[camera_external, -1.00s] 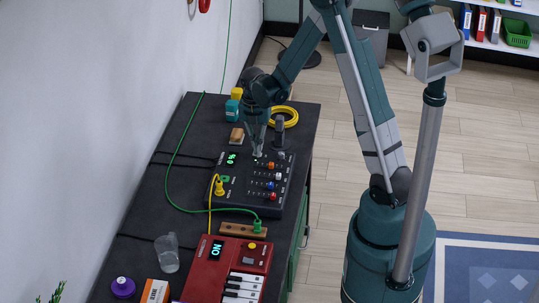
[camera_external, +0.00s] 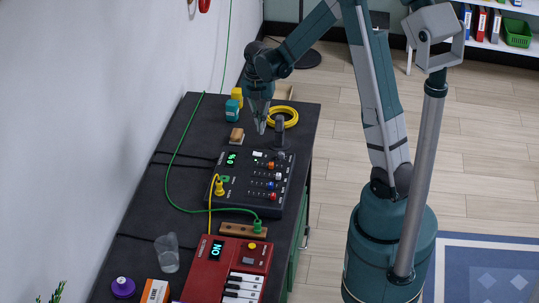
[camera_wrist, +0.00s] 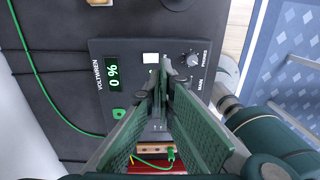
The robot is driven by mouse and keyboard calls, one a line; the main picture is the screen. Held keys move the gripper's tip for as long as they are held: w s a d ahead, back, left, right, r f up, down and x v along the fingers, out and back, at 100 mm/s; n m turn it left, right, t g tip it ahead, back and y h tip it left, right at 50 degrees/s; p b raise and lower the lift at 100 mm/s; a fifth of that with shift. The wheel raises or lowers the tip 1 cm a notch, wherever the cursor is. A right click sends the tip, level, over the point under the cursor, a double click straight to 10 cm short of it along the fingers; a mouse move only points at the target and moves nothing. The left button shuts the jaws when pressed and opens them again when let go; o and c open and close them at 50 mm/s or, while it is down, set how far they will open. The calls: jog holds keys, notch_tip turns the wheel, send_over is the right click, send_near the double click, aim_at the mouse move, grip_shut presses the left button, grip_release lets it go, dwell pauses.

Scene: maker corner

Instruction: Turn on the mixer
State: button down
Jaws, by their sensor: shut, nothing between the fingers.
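The mixer (camera_external: 233,190) is a black box on the dark bench, with coloured slider caps and a plugged-in yellow cable. Its green display is lit and reads 0 % in the wrist view (camera_wrist: 113,72).
A red keyboard unit (camera_external: 199,272) with a lit display stands nearer the camera. A clear cup (camera_external: 167,254) and a purple-topped item (camera_external: 123,288) are at its left. A yellow cable coil (camera_external: 283,110) lies behind the mixer. A green cable (camera_external: 171,172) runs along the bench's left side.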

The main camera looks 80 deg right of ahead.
jog(key=shift+s+r, duration=0.2)
jog(key=shift+r, duration=1.5)
jog(key=w+a+r+m+t, duration=0.1)
jog(key=a+r+m, duration=0.2)
jog(key=a+r, duration=0.35)
jog(key=a+r+m+t+h, duration=0.1)
jog(key=a+r+m+t, duration=0.15)
jog(key=a, duration=0.65)
jog(key=w+a+r+m, duration=0.1)
jog(key=a+r+m, duration=0.2)
jog(key=a+r, duration=0.35)
jog(key=s+a+r+m+t, duration=0.1)
jog(key=s+a+m, duration=0.1)
jog(key=a, duration=0.5)
jog(key=s+a+r+m+t, duration=0.1)
jog(key=s+a+m+t, duration=0.1)
jog(key=a, duration=0.5)
jog(key=s+a+r+m+t+y, duration=0.1)
jog(key=s+a+m, duration=0.3)
jog(key=a+m, duration=0.1)
jog(key=shift+s+a+r, duration=0.2)
jog(key=shift+a+r, duration=0.15)
jog(key=shift+a, duration=0.55)
